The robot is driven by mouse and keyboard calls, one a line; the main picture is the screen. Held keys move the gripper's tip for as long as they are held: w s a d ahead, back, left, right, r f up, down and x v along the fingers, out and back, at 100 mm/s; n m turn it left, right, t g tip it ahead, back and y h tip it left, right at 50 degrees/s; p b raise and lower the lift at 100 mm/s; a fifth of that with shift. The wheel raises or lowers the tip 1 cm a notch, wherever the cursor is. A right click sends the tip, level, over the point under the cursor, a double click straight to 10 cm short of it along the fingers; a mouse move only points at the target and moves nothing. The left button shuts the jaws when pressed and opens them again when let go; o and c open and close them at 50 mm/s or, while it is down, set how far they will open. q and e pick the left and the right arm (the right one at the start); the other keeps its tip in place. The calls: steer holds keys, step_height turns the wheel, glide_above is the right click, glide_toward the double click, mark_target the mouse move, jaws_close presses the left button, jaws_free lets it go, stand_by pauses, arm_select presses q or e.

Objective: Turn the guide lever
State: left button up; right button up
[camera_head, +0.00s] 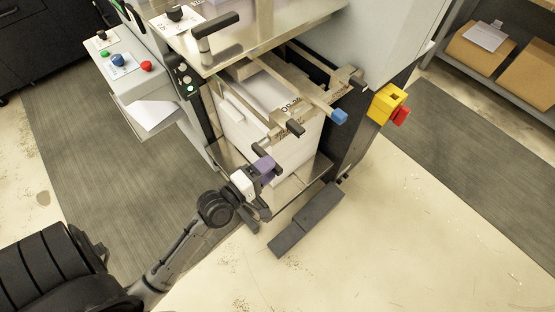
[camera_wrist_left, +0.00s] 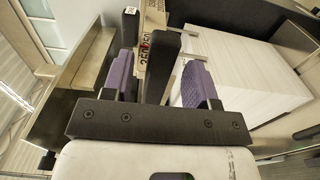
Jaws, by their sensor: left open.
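My left gripper (camera_head: 265,167), with purple finger pads, is at the lower front of the machine, beside the paper stack. In the left wrist view the gripper (camera_wrist_left: 160,62) is open. A dark upright bar (camera_wrist_left: 160,68), which looks like the guide lever, stands between its two pads with gaps showing. In the head view a dark lever end (camera_head: 258,150) shows just above the gripper. A scale strip with numbers and a red mark (camera_wrist_left: 146,42) is behind the bar. My right gripper is not in view.
A white paper stack (camera_head: 270,140) fills the feed bay. A dark-tipped guide arm (camera_head: 295,128) and a blue-tipped rod (camera_head: 338,117) stick out above it. A yellow box with a red part (camera_head: 386,104) is on the right side.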

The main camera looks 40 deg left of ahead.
arm_select(q)
steer(key=shift+w+d, duration=0.15)
steer(key=shift+w, duration=0.8)
steer(key=shift+w+d, duration=0.1)
steer(key=shift+w, duration=0.8)
jaws_close()
